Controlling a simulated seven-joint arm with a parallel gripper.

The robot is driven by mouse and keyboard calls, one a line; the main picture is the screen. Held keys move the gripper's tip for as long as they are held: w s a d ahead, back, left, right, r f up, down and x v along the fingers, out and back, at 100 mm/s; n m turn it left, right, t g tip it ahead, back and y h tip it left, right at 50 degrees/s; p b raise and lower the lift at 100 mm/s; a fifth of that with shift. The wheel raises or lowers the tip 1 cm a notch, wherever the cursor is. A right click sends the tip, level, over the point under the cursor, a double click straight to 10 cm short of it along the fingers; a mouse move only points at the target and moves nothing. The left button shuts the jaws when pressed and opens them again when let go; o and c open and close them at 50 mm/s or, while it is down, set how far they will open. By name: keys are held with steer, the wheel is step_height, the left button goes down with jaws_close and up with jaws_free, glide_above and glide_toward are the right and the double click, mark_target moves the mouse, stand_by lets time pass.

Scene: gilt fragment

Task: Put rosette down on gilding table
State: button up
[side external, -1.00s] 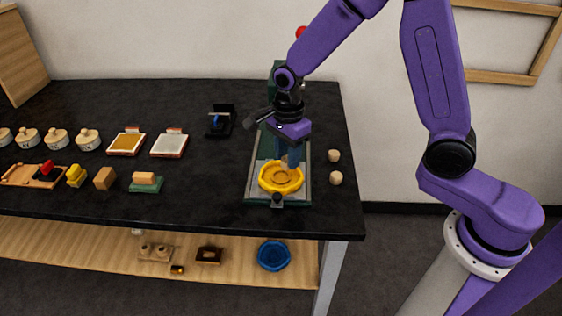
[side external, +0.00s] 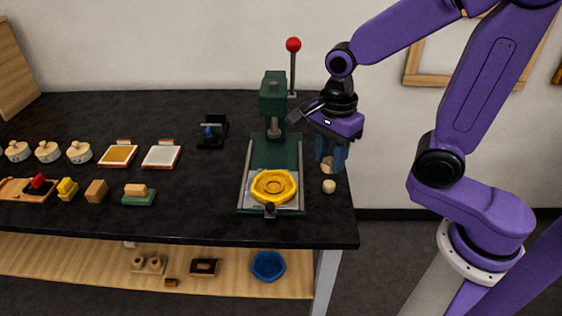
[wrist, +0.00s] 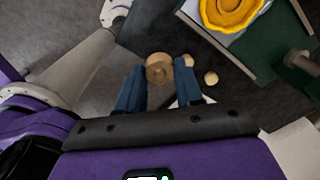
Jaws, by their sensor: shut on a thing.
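My gripper (side external: 329,166) is shut on a round pale wooden piece, which I take for the rosette (wrist: 160,68). In the wrist view it is between the blue fingers (wrist: 160,82), with a smaller round boss on its face. In the side view the rosette (side external: 326,166) shows low between the fingertips, partly hidden. It is near the right edge of the black table (side external: 180,212), to the right of the green press (side external: 273,98). I cannot tell whether it touches the tabletop. A yellow ring-shaped dish (side external: 272,187) sits on the press's base.
A small wooden ball (side external: 329,187) lies just in front of my gripper; the wrist view shows two balls (wrist: 187,60) (wrist: 211,78) close to the rosette. The press lever has a red knob (side external: 293,45). Pads, blocks and lidded pots stand to the left. The table's front middle is clear.

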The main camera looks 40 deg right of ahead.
steer(key=w+a, duration=0.5)
steer(key=w, duration=0.2)
glide_above(206, 190)
step_height(206, 190, down, 12)
steer(key=shift+s+d+f, duration=0.1)
steer(key=shift+d, duration=0.05)
steer(key=shift+w+f, duration=0.2)
steer(key=shift+f, duration=1.55)
steer(key=shift+f, duration=0.1)
steer(key=o, duration=1.1)
